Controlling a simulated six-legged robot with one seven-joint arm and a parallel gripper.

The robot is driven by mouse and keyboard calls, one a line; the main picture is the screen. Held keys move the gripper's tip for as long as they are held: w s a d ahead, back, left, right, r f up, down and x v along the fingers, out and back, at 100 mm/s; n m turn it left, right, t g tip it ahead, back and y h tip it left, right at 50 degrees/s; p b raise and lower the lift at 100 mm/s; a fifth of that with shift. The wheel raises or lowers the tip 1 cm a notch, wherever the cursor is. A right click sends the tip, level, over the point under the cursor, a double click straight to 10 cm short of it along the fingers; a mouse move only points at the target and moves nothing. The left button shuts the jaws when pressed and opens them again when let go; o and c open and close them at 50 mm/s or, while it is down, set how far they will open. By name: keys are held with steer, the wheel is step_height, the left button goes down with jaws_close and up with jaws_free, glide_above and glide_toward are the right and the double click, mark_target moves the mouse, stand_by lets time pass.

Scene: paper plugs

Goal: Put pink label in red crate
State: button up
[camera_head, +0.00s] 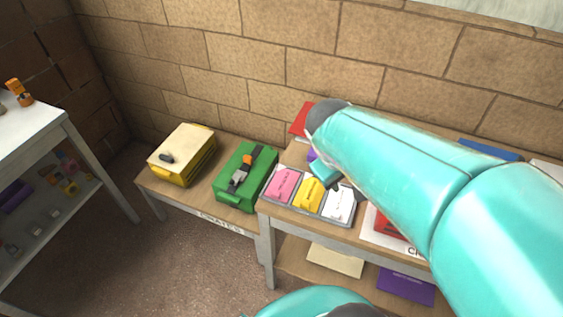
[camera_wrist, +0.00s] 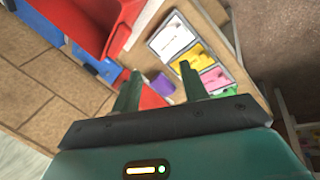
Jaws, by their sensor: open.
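The pink label (camera_head: 283,184) lies in the left compartment of a grey tray, beside a yellow label (camera_head: 308,194) and a white label (camera_head: 339,204). In the wrist view the pink label (camera_wrist: 214,79) is right of my fingers, apart from them. My gripper (camera_wrist: 159,71) is open, with nothing between its fingers. In the head view it is largely hidden behind my arm, near the tray. The red crate (camera_wrist: 84,22) shows at the upper left of the wrist view; in the head view only a red part (camera_head: 388,226) shows below my arm.
A green crate (camera_head: 233,200) with dark items on top and a yellow crate (camera_head: 197,167) stand on a lower bench at left. A purple object (camera_wrist: 162,85) is near my fingers. A white table (camera_head: 40,135) stands at far left. Brick wall (camera_head: 210,55) closes the back.

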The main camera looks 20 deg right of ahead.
steer(key=s+a+r+m+t+y, duration=0.1)
steer(key=a+r+t+y, duration=0.3)
steer(key=a, duration=0.9)
step_height(320, 180, up, 3)
steer(key=shift+a+f+m, duration=0.15)
steer(key=shift+a+m, duration=0.2)
steer(key=shift+m, duration=0.05)
